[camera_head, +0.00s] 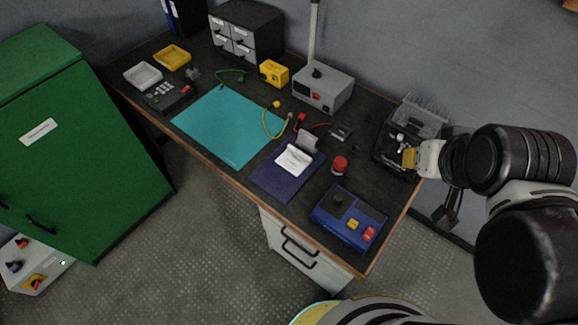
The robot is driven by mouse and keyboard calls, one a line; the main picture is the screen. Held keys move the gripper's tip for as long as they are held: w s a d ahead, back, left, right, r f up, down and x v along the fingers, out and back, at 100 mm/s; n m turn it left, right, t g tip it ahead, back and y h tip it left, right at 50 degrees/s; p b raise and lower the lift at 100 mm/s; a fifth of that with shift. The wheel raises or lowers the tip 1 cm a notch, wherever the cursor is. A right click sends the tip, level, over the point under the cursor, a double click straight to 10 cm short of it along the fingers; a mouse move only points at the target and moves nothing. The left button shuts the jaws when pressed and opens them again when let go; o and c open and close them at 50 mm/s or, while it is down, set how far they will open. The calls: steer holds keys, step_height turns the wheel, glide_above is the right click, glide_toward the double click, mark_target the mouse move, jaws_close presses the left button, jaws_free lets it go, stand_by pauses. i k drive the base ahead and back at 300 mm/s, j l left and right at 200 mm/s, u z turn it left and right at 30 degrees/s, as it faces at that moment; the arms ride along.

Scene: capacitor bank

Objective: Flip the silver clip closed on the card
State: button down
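A dark blue board (273,182) lies on the workbench right of the teal mat. A white card (293,161) lies on its upper part. A grey, silver-looking clip (307,141) stands raised at the card's far edge, apparently open; its hinge is too small to make out. My gripper (408,158) is at the bench's right end, well to the right of the clip and card and apart from them. A yellowish piece shows at its tip, beside a dark open box. Whether the fingers are open or shut is unclear.
The dark box (382,156) with a clear lid (420,118) stands at the right end. A blue control box (348,218), a red button (340,165) and a grey instrument (323,90) stand around the board. The teal mat (228,125) is mostly clear.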

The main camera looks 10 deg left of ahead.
mark_target(305, 138)
steer(key=i+j+u, duration=0.2)
steer(key=j+u, duration=0.15)
steer(key=i+j+u, duration=0.2)
steer(key=j+u, duration=0.15)
steer(key=i+j+u, duration=0.35)
steer(key=k+j, duration=0.05)
steer(key=j, duration=0.05)
